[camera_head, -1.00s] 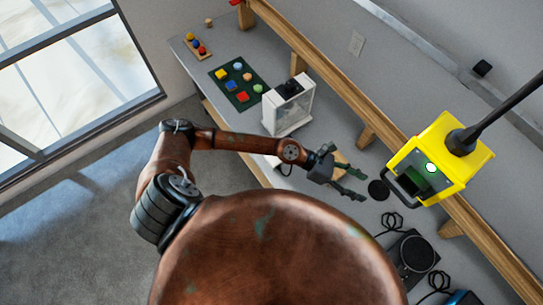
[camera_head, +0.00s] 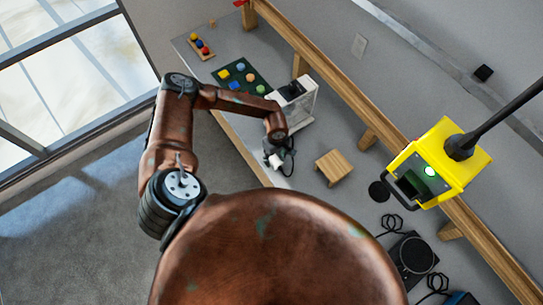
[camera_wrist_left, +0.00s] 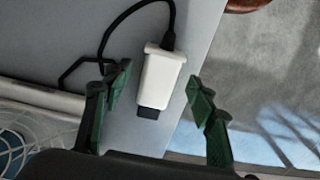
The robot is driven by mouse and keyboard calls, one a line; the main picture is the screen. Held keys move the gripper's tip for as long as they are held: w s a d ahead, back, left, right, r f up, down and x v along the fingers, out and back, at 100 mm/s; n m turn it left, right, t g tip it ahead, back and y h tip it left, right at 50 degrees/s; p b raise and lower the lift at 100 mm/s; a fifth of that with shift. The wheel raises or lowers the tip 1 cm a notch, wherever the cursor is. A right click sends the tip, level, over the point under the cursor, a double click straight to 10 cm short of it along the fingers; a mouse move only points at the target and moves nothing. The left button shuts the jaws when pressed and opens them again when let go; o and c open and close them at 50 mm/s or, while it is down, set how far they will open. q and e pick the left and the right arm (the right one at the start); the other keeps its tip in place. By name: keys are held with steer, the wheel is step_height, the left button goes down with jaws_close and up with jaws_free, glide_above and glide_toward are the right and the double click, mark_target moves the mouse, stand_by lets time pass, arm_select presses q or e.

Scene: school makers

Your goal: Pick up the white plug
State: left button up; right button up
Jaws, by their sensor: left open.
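The white plug (camera_wrist_left: 160,75) shows in the left wrist view as a white block with a dark end and a black cable, lying near the edge of the grey bench. My left gripper (camera_wrist_left: 158,98) has its green fingers spread, one on each side of the plug and apart from it. In the head view the left gripper (camera_head: 283,160) hangs over the bench edge in front of the white machine, with the white plug (camera_head: 274,160) partly hidden beside it. My right gripper is in neither view.
A white machine (camera_head: 307,98) stands just behind the gripper. A small wooden stool-like block (camera_head: 334,167) stands to the right. A yellow box on a dark pole (camera_head: 436,160) hangs at the right. A green mat (camera_head: 256,84) with coloured pieces lies farther left.

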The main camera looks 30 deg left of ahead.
arm_select(q)
steer(key=shift+f, duration=1.4)
steer(key=shift+c, duration=0.4)
steer(key=c, duration=1.2)
steer(key=shift+r, duration=0.1)
